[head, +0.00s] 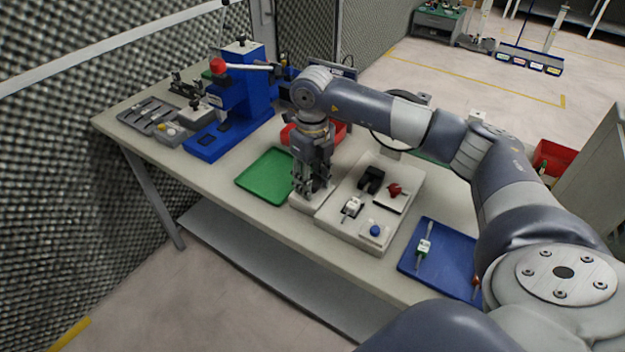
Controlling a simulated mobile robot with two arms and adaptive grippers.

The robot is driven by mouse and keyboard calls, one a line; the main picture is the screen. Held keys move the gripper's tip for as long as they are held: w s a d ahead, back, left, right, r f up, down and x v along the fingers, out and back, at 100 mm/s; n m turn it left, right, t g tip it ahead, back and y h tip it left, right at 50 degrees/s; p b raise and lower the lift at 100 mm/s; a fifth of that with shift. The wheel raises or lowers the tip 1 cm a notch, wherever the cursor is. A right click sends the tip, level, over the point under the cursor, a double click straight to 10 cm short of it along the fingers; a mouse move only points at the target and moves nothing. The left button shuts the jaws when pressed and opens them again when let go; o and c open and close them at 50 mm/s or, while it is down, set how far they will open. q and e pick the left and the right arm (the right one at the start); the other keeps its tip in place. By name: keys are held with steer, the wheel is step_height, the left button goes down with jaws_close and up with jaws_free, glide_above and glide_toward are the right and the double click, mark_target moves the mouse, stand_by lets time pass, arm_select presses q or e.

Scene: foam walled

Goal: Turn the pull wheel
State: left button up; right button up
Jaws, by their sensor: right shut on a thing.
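My right gripper (313,190) points straight down at the left end of the pale fixture block (340,232) on the bench. It is shut on a small part there, which its fingers mostly hide. I cannot make out whether that part is the pull wheel. The fixture block also carries a black clamp-like piece (371,179), a red knob (394,190), a small white and metal piece (352,207) and a blue button (375,231). My left gripper is not in view.
A green tray (262,177) lies left of the gripper and a blue tray (438,258) with a screwdriver (424,246) lies right of the fixture. A blue press (241,95) with a red-balled lever stands at the left. A red bin (338,133) is behind the gripper.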

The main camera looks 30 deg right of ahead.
mark_target(312, 180)
steer(key=o, duration=1.1)
steer(key=shift+r, duration=0.1)
step_height(312, 180, up, 12)
steer(key=shift+f, duration=0.1)
